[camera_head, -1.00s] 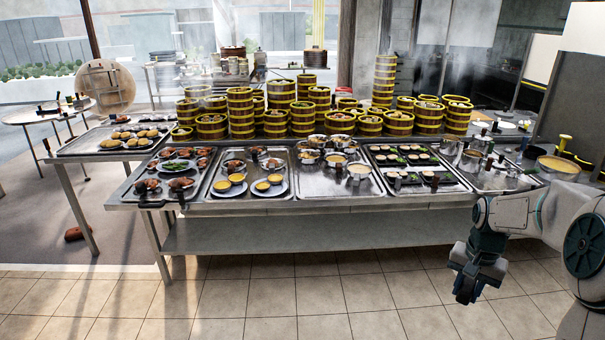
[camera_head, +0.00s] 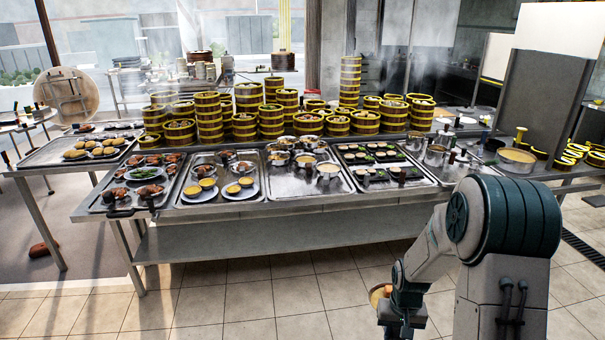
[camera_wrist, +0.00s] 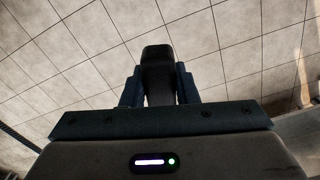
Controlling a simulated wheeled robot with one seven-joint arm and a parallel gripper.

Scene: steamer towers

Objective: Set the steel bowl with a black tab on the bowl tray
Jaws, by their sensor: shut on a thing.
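My gripper (camera_head: 402,318) is low in front of the counter at the lower right, above the tiled floor. In the wrist view my gripper (camera_wrist: 158,88) is shut on a black tab (camera_wrist: 158,62). A round bowl with tan contents (camera_head: 379,293) shows beside my gripper in the head view, partly hidden by my arm; its steel side is hard to make out. The bowl tray (camera_head: 285,190) is the steel tray in the middle of the counter. Several steel bowls stand at its back and right, and its front left is bare.
Left of the bowl tray is a tray of plates and yellow bowls (camera_head: 179,202). Right of it is a tray with black plates (camera_head: 414,184). Stacked bamboo steamers (camera_head: 208,115) stand behind. A large pan (camera_head: 516,158) is at the right.

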